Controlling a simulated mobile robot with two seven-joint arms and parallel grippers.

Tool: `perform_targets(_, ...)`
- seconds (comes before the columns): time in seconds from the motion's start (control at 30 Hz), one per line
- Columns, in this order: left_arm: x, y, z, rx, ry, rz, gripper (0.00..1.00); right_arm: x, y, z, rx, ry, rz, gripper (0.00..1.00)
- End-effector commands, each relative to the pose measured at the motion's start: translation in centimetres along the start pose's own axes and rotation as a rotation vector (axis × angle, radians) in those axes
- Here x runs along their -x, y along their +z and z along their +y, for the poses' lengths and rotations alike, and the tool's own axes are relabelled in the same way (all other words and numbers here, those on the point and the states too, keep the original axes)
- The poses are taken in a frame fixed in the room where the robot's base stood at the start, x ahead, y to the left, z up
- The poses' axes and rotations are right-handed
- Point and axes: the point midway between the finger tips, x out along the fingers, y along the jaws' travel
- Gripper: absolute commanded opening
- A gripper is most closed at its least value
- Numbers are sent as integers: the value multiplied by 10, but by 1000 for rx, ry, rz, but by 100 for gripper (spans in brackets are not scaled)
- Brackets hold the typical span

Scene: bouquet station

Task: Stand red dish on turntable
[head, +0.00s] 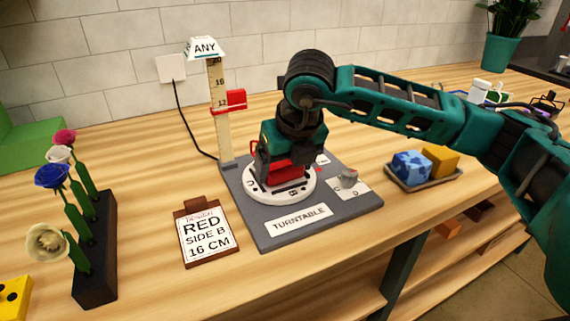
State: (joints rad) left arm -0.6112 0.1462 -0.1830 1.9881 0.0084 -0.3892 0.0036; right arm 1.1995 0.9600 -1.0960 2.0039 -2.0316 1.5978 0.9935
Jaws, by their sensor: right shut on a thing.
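The turntable (259,194) is a round white disc with dark marks, set on a grey base plate labelled TURNTABLE. My right gripper (287,178) points down over the disc and is shut on the red dish (285,170). The dish is a red block-like piece, partly hidden by the gripper, at or just above the disc. I cannot tell whether it touches the disc. My left gripper is not in view.
A ruler post (221,130) with a red slider and an ANY sign stands behind the turntable. A card (206,237) reads RED SIDE B 16 CM. A flower rack (95,262) stands at left. A tray (424,183) with blue and yellow blocks lies right.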

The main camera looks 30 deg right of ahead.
Motion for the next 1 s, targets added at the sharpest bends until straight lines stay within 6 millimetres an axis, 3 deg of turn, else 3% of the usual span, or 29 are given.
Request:
perform_targets(0.33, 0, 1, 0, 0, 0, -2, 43, 1, 1, 0, 0, 0, -3, 44)
perform_targets(0.37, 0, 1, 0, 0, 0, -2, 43, 1, 1, 0, 0, 0, -3, 86)
perform_targets(0.5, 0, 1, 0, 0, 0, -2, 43, 1, 1, 0, 0, 0, -2, 99)
perform_targets(1.0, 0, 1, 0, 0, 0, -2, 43, 0, 0, 0, 0, -1, 1, 100)
